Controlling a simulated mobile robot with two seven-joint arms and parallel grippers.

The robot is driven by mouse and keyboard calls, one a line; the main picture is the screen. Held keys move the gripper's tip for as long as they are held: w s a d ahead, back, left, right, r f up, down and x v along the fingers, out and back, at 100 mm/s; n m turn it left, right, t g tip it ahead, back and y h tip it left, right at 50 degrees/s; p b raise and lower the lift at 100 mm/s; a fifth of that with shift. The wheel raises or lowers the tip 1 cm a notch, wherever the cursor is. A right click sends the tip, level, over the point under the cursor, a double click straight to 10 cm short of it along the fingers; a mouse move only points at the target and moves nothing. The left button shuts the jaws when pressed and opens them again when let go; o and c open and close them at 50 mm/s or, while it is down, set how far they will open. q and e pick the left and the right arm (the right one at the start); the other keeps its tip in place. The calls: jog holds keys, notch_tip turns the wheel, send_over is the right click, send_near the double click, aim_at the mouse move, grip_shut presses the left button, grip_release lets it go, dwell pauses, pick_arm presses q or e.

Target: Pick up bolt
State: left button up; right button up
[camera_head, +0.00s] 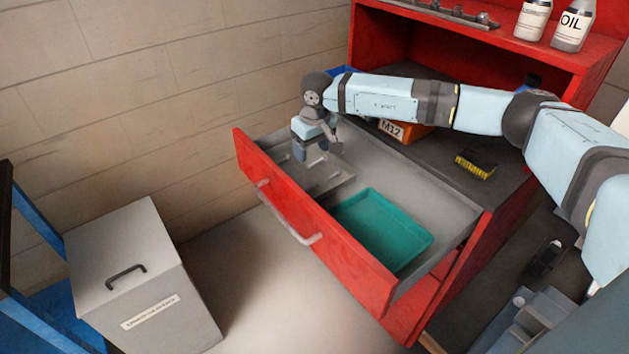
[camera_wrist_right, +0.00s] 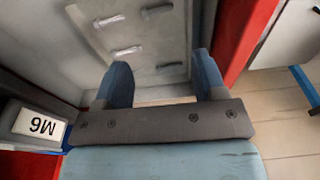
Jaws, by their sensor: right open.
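In the head view my right gripper (camera_head: 313,150) hangs over the left part of the open red drawer (camera_head: 335,238). The bolts are too small or hidden to make out there. My left gripper is not in view.
A teal tray (camera_head: 382,228) sits in the drawer's right part. An orange M12 bin (camera_head: 405,132), a brush (camera_head: 475,164) and an M6 bin (camera_wrist_right: 35,125) are on the worktop. Bottles (camera_head: 572,25) stand on the shelf. A grey lidded box (camera_head: 135,265) stands left.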

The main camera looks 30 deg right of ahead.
send_over(309, 187)
jog(key=f, duration=0.5)
jog(key=s+f, duration=0.1)
jog(key=f, duration=0.6)
jog(key=w+f, duration=0.1)
jog(key=shift+f, duration=0.4)
jog(key=c, duration=0.5)
